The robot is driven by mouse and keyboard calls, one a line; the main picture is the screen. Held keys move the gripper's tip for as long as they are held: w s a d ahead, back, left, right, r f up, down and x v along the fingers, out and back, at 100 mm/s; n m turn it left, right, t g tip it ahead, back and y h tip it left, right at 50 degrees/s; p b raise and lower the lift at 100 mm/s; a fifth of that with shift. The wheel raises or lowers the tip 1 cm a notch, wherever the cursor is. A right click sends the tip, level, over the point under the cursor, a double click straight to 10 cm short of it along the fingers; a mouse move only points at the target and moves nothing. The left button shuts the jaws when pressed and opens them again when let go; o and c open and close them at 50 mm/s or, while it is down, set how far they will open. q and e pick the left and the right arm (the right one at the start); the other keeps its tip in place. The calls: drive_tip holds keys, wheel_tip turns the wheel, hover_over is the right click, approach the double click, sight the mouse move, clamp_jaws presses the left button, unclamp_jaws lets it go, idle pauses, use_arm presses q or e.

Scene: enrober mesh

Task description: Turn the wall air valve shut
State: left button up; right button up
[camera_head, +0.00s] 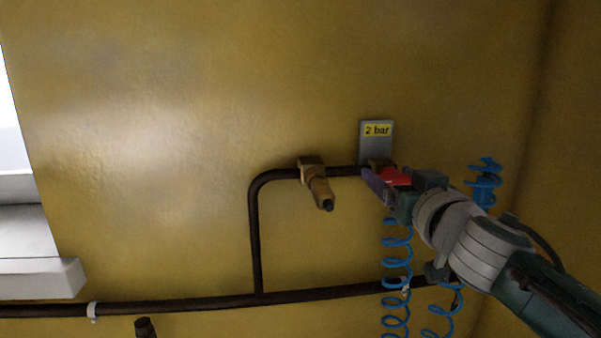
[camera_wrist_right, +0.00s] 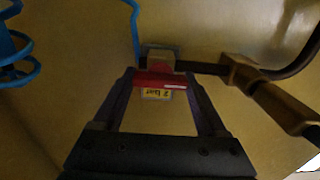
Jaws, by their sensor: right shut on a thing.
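The air valve has a red handle (camera_head: 398,177) and a brass body (camera_head: 380,163) on the dark wall pipe, just below a grey plate marked "2 bar" (camera_head: 376,148). My right gripper (camera_head: 388,180) is shut on the red handle. In the right wrist view the red handle (camera_wrist_right: 162,80) spans between the two fingers, roughly in line with the pipe (camera_wrist_right: 205,68). The valve body (camera_wrist_right: 160,60) sits just past it. The gripper partly hides the valve in the head view. My left gripper is not in view.
A brass fitting (camera_head: 316,182) sticks out from the pipe left of the valve. A lower pipe (camera_head: 180,306) runs along the wall. Blue coiled hoses (camera_head: 397,262) hang below and right of my right arm. A white ledge (camera_head: 40,280) is at far left. The wall above is bare.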

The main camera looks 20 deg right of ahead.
drive_tip(key=c, duration=0.5)
drive_tip(key=shift+o, duration=0.2)
drive_tip(key=shift+n, duration=0.3)
drive_tip(key=n, duration=0.2)
drive_tip(key=shift+n, duration=0.4)
drive_tip(key=n+b, duration=0.1)
drive_tip(key=n, duration=0.3)
drive_tip(key=shift+a+f, duration=0.1)
drive_tip(key=shift+a, duration=0.05)
drive_tip(key=n, duration=0.6)
drive_tip(key=shift+b, duration=0.3)
drive_tip(key=n, duration=0.4)
drive_tip(key=shift+a+f+n, duration=0.1)
drive_tip(key=shift+n, duration=0.2)
